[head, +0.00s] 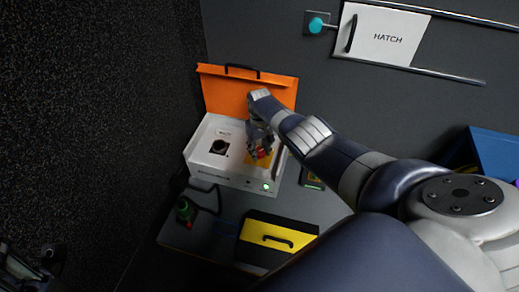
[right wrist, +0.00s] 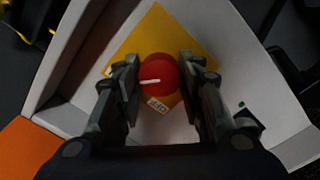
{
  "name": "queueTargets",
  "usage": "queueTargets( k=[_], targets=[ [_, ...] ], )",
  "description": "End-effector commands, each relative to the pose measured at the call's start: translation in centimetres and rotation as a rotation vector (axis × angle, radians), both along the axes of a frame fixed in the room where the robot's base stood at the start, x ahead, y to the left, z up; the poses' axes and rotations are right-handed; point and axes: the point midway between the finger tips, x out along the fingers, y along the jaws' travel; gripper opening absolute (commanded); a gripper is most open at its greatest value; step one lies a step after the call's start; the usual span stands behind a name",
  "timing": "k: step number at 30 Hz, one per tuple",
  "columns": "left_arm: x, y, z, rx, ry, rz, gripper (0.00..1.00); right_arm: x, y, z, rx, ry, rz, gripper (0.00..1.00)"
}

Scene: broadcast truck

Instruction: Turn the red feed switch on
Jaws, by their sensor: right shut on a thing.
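The red feed switch (right wrist: 160,73) is a round red knob with a white pointer line, on a yellow diamond-shaped plate (right wrist: 155,35) inside a white box. In the head view the gripper (head: 260,152) reaches down into the box and hides most of the knob. A dark shape (head: 32,268) at the lower left appears to be my left gripper, its jaws unclear.
The white box (head: 205,172) has an open orange lid (head: 225,88) behind it and a lit green spot (head: 266,187) on its front. A black and yellow case (head: 262,240) with a handle lies in front. A hatch (head: 388,36) is on the back wall; a blue box (head: 497,152) stands right.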

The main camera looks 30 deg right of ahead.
Motion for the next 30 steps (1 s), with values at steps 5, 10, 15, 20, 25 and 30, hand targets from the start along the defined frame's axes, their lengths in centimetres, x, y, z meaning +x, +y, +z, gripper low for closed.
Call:
queueTargets(
  k=[5,10,15,20,25,30],
  targets=[
    [0.00,0.00,0.02,0.000,0.000,0.000,0.29,-0.02,0.09,-0.03,0.002,0.001,-0.009,0.12],
    [0.01,0.01,0.02,0.000,0.000,0.000,0.29,-0.01,0.09,-0.02,0.002,0.001,-0.009,0.12],
    [0.00,0.01,0.03,0.000,0.000,0.000,0.29,0.00,0.08,-0.01,0.002,0.000,-0.008,0.56],
    [-0.01,0.02,0.03,0.000,-0.001,0.001,0.29,0.00,0.04,0.00,0.001,0.000,-0.007,0.56],
    [-0.06,0.12,0.23,-0.003,-0.007,0.003,0.29,0.01,0.01,0.02,0.000,0.000,-0.007,0.56],
    [-0.05,0.09,0.18,-0.002,-0.006,0.002,0.29,0.07,-0.03,0.43,0.001,-0.001,-0.006,0.56]
  ],
)
